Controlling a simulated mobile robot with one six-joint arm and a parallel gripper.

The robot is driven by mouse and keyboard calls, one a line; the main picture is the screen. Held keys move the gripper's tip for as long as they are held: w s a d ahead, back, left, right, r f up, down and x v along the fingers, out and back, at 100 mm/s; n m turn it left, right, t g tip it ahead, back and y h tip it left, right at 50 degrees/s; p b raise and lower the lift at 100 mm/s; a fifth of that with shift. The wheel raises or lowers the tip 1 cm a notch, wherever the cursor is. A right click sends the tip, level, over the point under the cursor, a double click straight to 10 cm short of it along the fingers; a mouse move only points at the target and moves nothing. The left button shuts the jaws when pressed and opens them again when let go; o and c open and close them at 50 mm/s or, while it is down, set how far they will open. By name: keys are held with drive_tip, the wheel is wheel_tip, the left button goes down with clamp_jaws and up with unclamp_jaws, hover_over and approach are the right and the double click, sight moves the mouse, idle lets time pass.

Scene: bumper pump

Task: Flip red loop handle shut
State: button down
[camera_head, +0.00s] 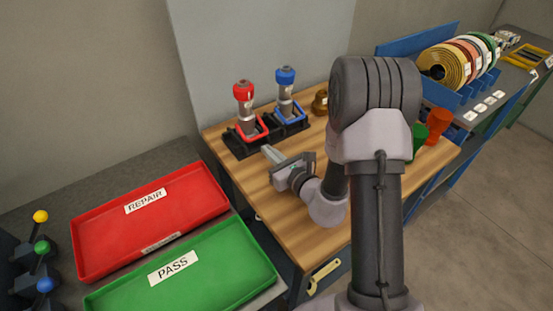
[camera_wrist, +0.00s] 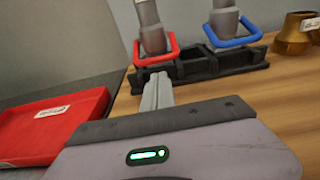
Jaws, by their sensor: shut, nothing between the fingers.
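The red loop handle (camera_head: 251,131) is on the front of the red-topped pump (camera_head: 244,96) at the back left of the wooden bench. In the wrist view the red loop (camera_wrist: 156,52) stands out around the lower part of the grey cylinder, just beyond my fingers. My gripper (camera_head: 267,150) is shut and empty, its fingertips in front of and slightly right of the loop in the head view. In the wrist view my fingertips (camera_wrist: 159,76) are just below the loop's front bar; I cannot tell whether they touch it.
A blue-topped pump (camera_head: 285,88) with a blue loop handle (camera_head: 291,114) stands right beside it in the black base (camera_head: 240,149). A brass part (camera_head: 320,102) sits farther right. The red REPAIR tray (camera_head: 190,177) and green PASS tray (camera_head: 225,254) lie to the left.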

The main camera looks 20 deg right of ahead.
drive_tip(key=shift+b+x, duration=0.3)
drive_tip(key=shift+x, duration=1.65)
drive_tip(key=shift+r+p, duration=0.1)
drive_tip(key=shift+p, duration=0.2)
